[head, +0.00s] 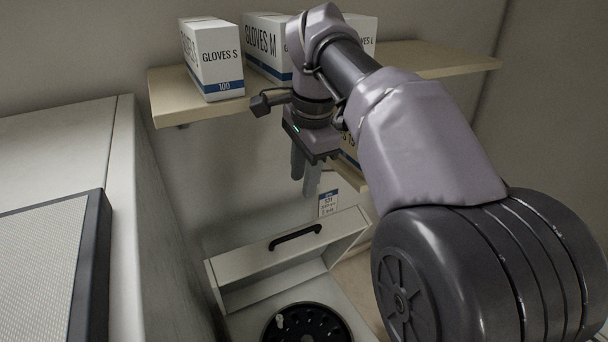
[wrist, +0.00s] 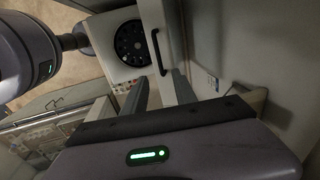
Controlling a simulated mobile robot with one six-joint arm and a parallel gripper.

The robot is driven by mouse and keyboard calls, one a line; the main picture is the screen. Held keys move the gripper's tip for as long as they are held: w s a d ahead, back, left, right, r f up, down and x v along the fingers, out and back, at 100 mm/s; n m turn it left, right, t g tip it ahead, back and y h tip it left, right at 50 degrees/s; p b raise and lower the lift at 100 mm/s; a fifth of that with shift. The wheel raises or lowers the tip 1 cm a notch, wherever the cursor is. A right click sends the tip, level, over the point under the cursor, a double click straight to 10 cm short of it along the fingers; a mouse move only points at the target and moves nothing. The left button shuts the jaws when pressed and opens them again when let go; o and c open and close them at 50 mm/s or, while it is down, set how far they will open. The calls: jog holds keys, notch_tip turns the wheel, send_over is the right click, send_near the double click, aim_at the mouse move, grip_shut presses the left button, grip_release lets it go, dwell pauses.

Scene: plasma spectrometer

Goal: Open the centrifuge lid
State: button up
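The centrifuge is a pale box with its lid (head: 262,262) standing raised at the back of the opening. A black bar handle (head: 295,237) runs along the lid's upper part. In front of the lid, the dark round rotor (head: 307,326) is uncovered, partly cut off by the frame's bottom edge. My gripper (head: 304,190) points down above and behind the lid, apart from the handle, with two fingers spread and nothing between them. The wrist view shows my gripper (wrist: 162,88), the lid (wrist: 178,22), its handle (wrist: 157,52) and the rotor (wrist: 133,43).
Glove boxes (head: 214,62) stand on a wooden shelf (head: 172,98) around and behind my arm. A small label (head: 328,204) is on the wall behind the lid. A large pale instrument (head: 125,220) with a dark-framed panel fills the left side.

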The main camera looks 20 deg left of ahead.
jog(key=shift+c, duration=0.5)
jog(key=s+f+g+y+b, duration=0.1)
jog(key=f, duration=0.1)
jog(key=s+f+y+b, duration=0.1)
jog(key=s+f, duration=0.1)
jog(key=s+f+g+y+b, duration=0.1)
jog(key=f, duration=0.1)
jog(key=shift+s+f+m+g+b, duration=0.1)
jog(key=shift+s+m+g+b, duration=0.2)
jog(key=shift+s+b, duration=0.1)
grip_shut()
jog(key=s+d+f+m+t+y+b, duration=0.1)
jog(key=d+f+m+t+y+b, duration=0.7)
jog(key=d+f+m, duration=0.85)
jog(key=w+a+m+t+h+p, duration=0.1)
jog(key=w+a, duration=0.7)
jog(key=a, duration=0.3)
jog(key=shift+a+r+t+h, duration=0.25)
jog(key=shift+a+t+h, duration=0.1)
jog(key=shift+t+h, duration=0.05)
